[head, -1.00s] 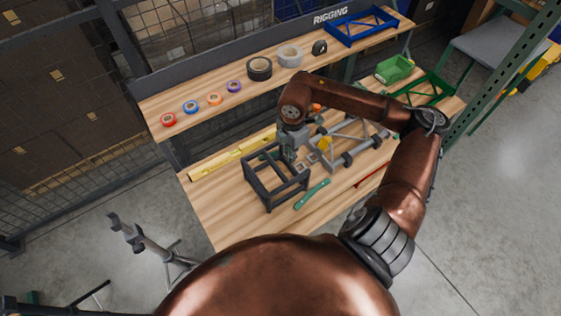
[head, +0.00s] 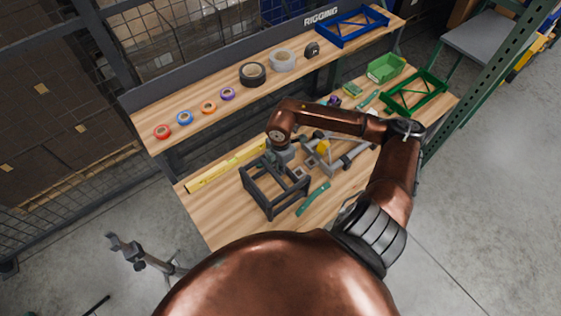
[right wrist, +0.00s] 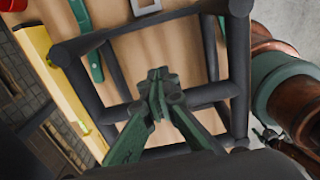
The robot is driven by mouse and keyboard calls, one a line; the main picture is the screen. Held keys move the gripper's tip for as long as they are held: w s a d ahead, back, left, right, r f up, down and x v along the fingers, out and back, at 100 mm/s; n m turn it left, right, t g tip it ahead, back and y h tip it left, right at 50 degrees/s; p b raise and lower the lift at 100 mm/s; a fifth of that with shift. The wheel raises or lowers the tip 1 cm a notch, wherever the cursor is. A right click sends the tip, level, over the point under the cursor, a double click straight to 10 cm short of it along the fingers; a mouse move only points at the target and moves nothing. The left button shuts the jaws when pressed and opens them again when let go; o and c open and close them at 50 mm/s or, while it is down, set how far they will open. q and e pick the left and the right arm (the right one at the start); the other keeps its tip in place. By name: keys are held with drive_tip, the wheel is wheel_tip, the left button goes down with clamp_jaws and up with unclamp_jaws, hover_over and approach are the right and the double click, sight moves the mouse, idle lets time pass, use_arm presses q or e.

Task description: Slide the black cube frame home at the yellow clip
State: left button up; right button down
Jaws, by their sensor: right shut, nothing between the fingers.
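The black cube frame (head: 262,198) stands on the workbench, left of a grey tubular frame, and looks upright. The yellow clip (head: 322,146) is right of and behind the black frame, at the grey tubular frame; a gap shows between clip and black frame. My right gripper (head: 287,163) is at the black frame's back side in the head view, partly hidden by its own wrist. In the right wrist view its green fingers (right wrist: 158,82) are shut and empty, among the frame's dark bars (right wrist: 224,92). Whether they touch a bar I cannot tell.
A yellow level (head: 228,165) lies behind the black frame, and a teal strip (head: 313,199) lies to its right. The grey tubular frame (head: 350,160) and a green frame (head: 416,92) are further right. Tape rolls line the upper shelf (head: 205,125).

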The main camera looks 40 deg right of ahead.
wheel_tip(320, 180, down, 9)
drive_tip(key=shift+f, duration=0.1)
drive_tip(key=d, duration=0.2)
drive_tip(key=d+p, duration=0.1)
drive_tip(key=shift+s+f, duration=0.15)
drive_tip(key=shift+s, duration=0.1)
drive_tip(key=shift+d, duration=0.5)
use_arm(q)
drive_tip(key=shift+w+r, duration=0.2)
drive_tip(key=shift+r, duration=0.4)
